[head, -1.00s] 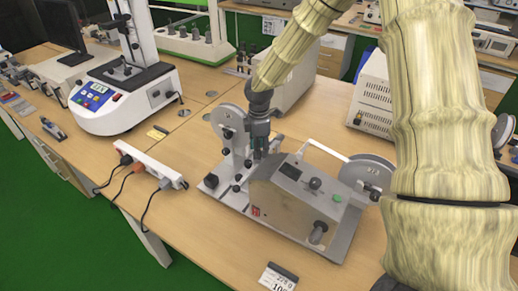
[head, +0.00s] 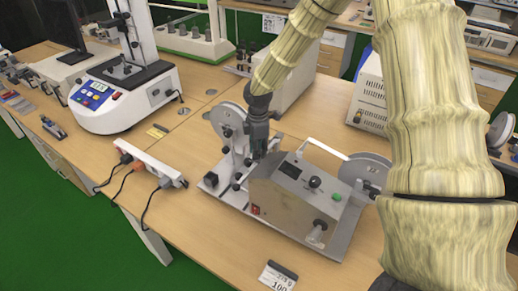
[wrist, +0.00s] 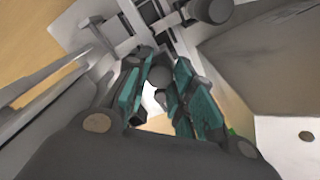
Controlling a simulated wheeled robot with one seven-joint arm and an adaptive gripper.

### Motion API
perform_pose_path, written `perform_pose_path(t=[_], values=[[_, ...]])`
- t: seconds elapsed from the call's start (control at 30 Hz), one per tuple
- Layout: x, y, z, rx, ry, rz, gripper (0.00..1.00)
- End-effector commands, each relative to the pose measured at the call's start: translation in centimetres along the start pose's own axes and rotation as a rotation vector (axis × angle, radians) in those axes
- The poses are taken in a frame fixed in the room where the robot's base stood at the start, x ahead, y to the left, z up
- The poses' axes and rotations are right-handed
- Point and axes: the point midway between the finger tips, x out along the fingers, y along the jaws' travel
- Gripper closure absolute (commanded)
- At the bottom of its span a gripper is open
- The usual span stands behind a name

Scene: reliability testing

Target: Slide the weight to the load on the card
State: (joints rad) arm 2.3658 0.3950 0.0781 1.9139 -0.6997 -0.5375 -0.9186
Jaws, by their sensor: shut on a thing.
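The tester (head: 292,198) is a grey box with a knob, a red switch and a handle, on a metal base plate (head: 222,193). My gripper (head: 259,152) points down behind the box, beside the left wheel and its posts. In the wrist view its teal-padded fingers (wrist: 162,84) are closed around a small grey rounded part (wrist: 159,77). I take this part for the weight, but most of it is hidden. The card (head: 277,277) lies on the table in front of the tester; its print is too blurred to read surely.
A power strip (head: 152,167) with plugs and cables lies left of the tester. A second wheel (head: 366,172) stands at its right end. A white scale-like instrument (head: 125,98) is at the back left. Table space in front of the tester is mostly clear.

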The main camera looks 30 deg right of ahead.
Motion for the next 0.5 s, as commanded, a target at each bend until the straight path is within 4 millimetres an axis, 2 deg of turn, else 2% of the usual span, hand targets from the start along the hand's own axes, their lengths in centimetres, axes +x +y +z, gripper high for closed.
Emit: perform_pose_path(t=[0.3, 0.5], values=[[0.0, -4.0, -4.1, -0.005, 0.000, -0.001, 1.00], [0.0, -5.9, -6.1, -0.004, 0.002, 0.001, 1.00]])
